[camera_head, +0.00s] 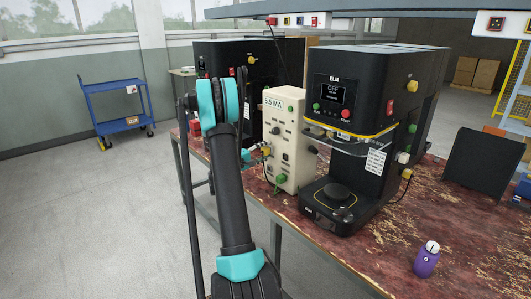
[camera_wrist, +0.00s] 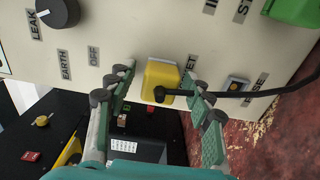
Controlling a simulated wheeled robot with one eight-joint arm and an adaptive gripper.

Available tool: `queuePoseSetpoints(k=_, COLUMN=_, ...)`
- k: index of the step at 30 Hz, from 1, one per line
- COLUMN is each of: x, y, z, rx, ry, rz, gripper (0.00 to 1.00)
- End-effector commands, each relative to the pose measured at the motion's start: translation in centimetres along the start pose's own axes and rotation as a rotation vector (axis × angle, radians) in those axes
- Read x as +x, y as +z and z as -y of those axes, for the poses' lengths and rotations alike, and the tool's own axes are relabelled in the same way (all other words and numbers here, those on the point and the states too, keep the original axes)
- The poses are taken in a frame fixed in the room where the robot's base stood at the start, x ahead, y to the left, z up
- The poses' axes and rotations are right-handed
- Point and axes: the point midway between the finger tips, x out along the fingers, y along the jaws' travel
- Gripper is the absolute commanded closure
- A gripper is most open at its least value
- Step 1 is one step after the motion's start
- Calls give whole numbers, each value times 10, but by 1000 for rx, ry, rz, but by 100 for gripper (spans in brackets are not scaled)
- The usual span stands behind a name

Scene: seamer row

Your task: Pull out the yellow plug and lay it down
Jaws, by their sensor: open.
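The yellow plug (camera_wrist: 160,76) sits in the front panel of the cream tester box (camera_head: 284,112), with a black cable running off to the right in the wrist view. In the head view it is a small yellow spot (camera_head: 266,151) at the box's side. My gripper (camera_wrist: 163,88) is open, with one finger on either side of the plug. Gaps show between the fingers and the plug in the wrist view; whether they touch it cannot be told. In the head view my gripper (camera_head: 257,150) is small and partly behind my arm.
A green connector (camera_head: 281,179) is low on the box. The black ELM machine (camera_head: 345,140) stands close to its right. A purple bottle (camera_head: 427,260) and a dark panel (camera_head: 484,160) are on the worn red bench (camera_head: 370,262). Bare bench lies in front of the machine.

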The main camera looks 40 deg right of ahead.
Motion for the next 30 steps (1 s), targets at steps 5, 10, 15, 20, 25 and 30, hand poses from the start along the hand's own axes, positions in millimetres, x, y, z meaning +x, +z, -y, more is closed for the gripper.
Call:
queuePoseSetpoints(k=5, x=0, y=0, z=0, rx=0, ry=0, rz=0, gripper=48)
queuePoseSetpoints(k=10, x=0, y=0, z=0, rx=0, ry=0, rz=0, gripper=48)
queuePoseSetpoints(k=15, x=0, y=0, z=0, rx=0, ry=0, rz=0, gripper=51)
queuePoseSetpoints(k=20, x=0, y=0, z=0, rx=0, ry=0, rz=0, gripper=71)
queuePoseSetpoints(k=25, x=0, y=0, z=0, rx=0, ry=0, rz=0, gripper=92)
queuePoseSetpoints(k=30, x=0, y=0, z=0, rx=0, ry=0, rz=0, gripper=100)
